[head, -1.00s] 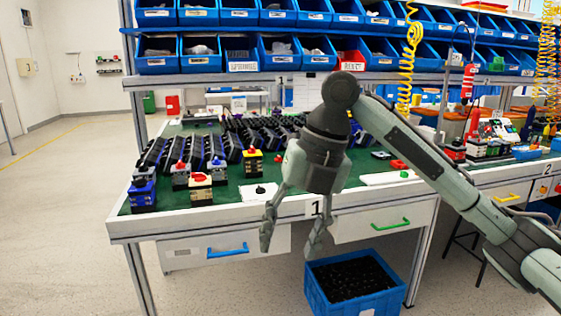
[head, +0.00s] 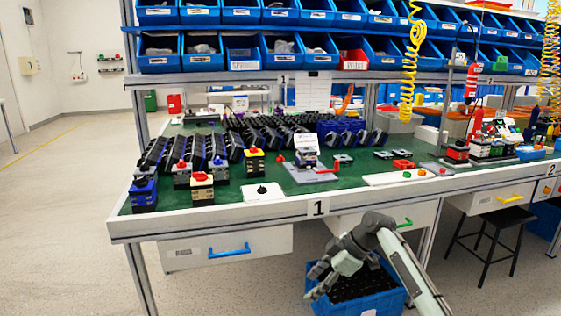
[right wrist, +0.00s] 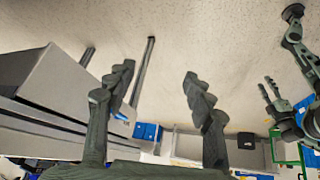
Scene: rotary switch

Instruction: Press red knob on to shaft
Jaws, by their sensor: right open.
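Red knobs top several small switch blocks at the table's left front, such as the red knob (head: 202,176) on a cream block and the red knob (head: 181,163) behind it. I cannot tell which knob is the task's, and no bare shaft is clear. My right gripper (head: 318,283) is low in front of the table, over the blue crate, open and empty; its spread fingers show in the right wrist view (right wrist: 158,82). My left gripper (right wrist: 270,96) appears small there; its opening is unclear.
The green-topped table (head: 330,205) carries a grey fixture (head: 308,160) with a red handle and a white plate (head: 385,179). A blue crate (head: 375,303) stands on the floor below. Drawers with blue and green handles line the front. A stool (head: 492,225) stands at right.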

